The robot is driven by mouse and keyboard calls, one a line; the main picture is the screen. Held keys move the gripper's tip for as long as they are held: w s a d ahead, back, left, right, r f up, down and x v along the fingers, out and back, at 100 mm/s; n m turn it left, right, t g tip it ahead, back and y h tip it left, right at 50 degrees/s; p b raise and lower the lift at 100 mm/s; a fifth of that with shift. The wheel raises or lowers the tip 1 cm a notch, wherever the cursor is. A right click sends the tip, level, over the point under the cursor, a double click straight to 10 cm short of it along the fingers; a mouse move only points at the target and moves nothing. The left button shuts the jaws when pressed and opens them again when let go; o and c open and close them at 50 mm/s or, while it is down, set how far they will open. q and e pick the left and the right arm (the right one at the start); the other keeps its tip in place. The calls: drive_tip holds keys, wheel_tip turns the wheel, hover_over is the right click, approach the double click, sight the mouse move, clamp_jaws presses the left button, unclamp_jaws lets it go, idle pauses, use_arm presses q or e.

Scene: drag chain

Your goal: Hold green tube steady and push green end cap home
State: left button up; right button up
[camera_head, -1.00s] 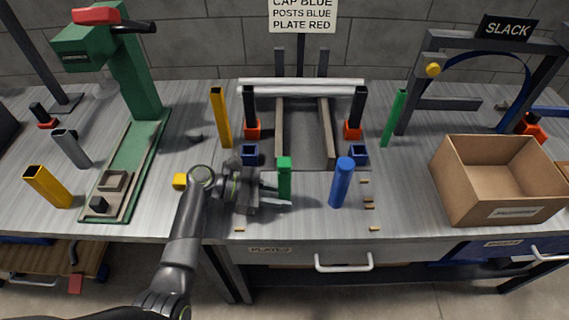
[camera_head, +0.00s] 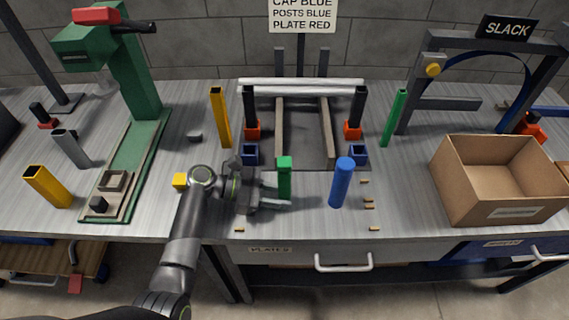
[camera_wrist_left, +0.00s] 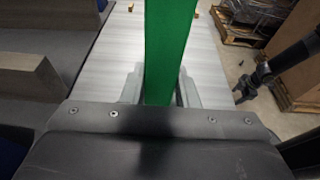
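A green tube (camera_head: 285,185) stands upright near the front middle of the bench. A slightly wider green end cap (camera_head: 284,162) sits at its top; how deep it is seated I cannot tell. My left gripper (camera_head: 276,198) reaches in from the left, low on the tube, with a finger on each side. In the left wrist view the green tube (camera_wrist_left: 168,45) runs between the fingers (camera_wrist_left: 161,92), which look closed against it. The tube hides part of the right-hand finger there.
A blue tube (camera_head: 342,183) stands just right of the green one. Blue sockets (camera_head: 250,153) and black posts in orange bases stand behind. A cardboard box (camera_head: 455,190) is at right, a green press (camera_head: 140,75) at left. Small brass pieces (camera_head: 369,205) lie near the front edge.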

use_arm(q)
drive_tip(key=o, duration=0.5)
